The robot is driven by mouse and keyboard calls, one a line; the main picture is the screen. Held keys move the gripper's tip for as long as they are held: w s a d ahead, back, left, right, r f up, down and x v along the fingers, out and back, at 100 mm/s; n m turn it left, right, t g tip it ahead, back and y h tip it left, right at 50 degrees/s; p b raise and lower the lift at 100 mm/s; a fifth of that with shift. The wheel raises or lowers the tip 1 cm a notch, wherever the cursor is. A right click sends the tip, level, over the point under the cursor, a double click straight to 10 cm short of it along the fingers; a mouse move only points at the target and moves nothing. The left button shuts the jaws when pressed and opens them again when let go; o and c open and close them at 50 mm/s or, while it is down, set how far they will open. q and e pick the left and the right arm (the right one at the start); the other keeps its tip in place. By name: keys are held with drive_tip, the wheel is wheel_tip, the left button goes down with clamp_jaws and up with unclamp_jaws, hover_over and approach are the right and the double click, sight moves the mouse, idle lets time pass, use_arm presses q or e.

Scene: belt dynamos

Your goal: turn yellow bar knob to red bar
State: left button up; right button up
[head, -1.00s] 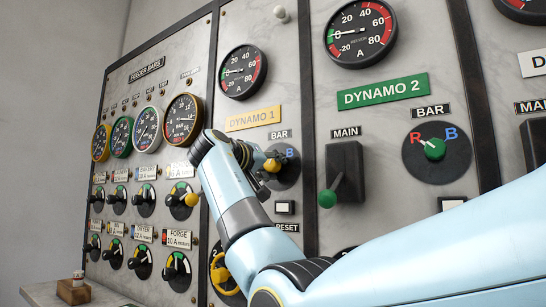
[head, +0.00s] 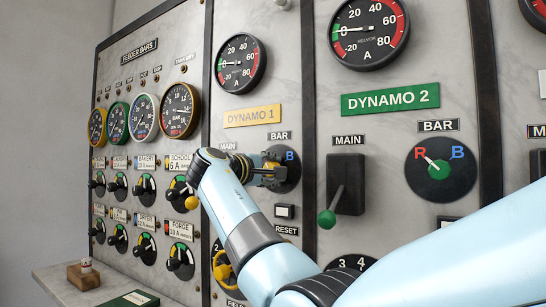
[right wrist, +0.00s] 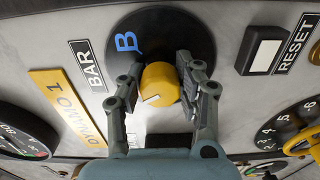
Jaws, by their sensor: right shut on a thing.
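The yellow bar knob (right wrist: 158,84) sits on a dark round dial (right wrist: 165,30) under the DYNAMO 1 plate. In the right wrist view my right gripper (right wrist: 160,68) has one finger on each side of the knob and is shut on it. The blue B (right wrist: 127,42) shows on the dial beside the fingers. A short white mark shows on the knob's face, toward the lower left. In the head view my right gripper (head: 268,173) covers much of the dial, and the red R is hidden. My left gripper is not in view.
A RESET button (head: 284,211) is just below the dial. The black MAIN lever with a green ball (head: 327,219) stands out to the right. The green bar knob of DYNAMO 2 (head: 439,169) points to its red R. A yellow handle (head: 222,270) is below my arm.

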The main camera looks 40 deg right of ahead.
drive_tip(key=shift+n+p, duration=1.5)
drive_tip(key=shift+n, duration=0.1)
drive_tip(key=o, duration=1.2)
drive_tip(key=shift+c, duration=0.2)
drive_tip(key=v, duration=0.7)
drive_tip(key=shift+a, duration=0.25)
